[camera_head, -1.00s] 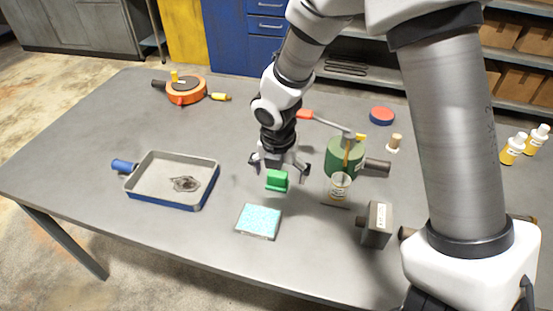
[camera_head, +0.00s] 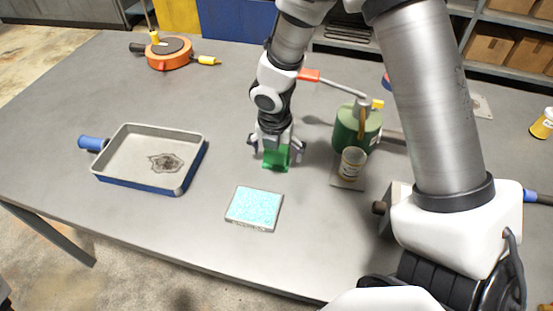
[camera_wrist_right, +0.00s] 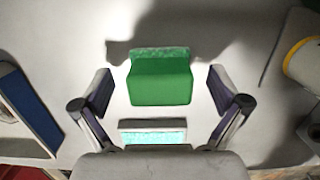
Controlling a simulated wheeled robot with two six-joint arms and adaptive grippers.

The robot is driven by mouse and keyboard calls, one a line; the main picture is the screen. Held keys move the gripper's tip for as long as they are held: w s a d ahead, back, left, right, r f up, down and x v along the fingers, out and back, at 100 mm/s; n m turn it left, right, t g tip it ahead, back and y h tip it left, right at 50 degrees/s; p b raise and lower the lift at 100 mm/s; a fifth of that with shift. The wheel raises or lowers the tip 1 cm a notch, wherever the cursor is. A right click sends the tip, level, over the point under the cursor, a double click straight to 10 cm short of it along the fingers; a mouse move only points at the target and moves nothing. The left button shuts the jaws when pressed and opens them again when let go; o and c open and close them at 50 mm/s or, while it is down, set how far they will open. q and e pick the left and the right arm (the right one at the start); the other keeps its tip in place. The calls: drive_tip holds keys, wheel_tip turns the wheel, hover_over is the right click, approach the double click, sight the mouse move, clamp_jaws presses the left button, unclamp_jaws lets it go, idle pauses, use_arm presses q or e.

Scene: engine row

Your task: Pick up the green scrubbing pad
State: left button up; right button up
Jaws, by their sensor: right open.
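The green scrubbing pad (camera_head: 276,156) is a small green block on the grey table. In the right wrist view the pad (camera_wrist_right: 160,78) lies between my two open fingers, with a gap on each side. My right gripper (camera_head: 277,152) points down over the pad, and its fingers are on either side of it. It also shows in the right wrist view (camera_wrist_right: 160,92), open and empty. I cannot tell exactly how far the fingertips are above the table. My left gripper is not in view.
A light-blue topped tile (camera_head: 254,207) lies just in front of the pad. A grey tray (camera_head: 198,166) with a dark stain stands to the left. A green canister (camera_head: 345,132) and a small labelled cup (camera_head: 352,164) stand close on the right.

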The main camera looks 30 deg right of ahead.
drive_tip(key=shift+w+d+f, duration=0.1)
drive_tip(key=shift+w+f, duration=0.05)
drive_tip(key=shift+f, duration=0.5)
drive_tip(key=shift+r, duration=0.1)
drive_tip(key=c, duration=0.3)
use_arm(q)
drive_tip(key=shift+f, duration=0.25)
use_arm(e)
drive_tip(key=shift+s, duration=0.2)
drive_tip(key=c, duration=1)
wheel_tip(320, 180, up, 9)
drive_tip(key=p, duration=0.3)
drive_tip(key=shift+r, duration=0.55)
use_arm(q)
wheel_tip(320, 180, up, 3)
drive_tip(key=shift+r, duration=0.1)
use_arm(e)
drive_tip(key=shift+w, duration=0.1)
drive_tip(key=shift+f, duration=0.1)
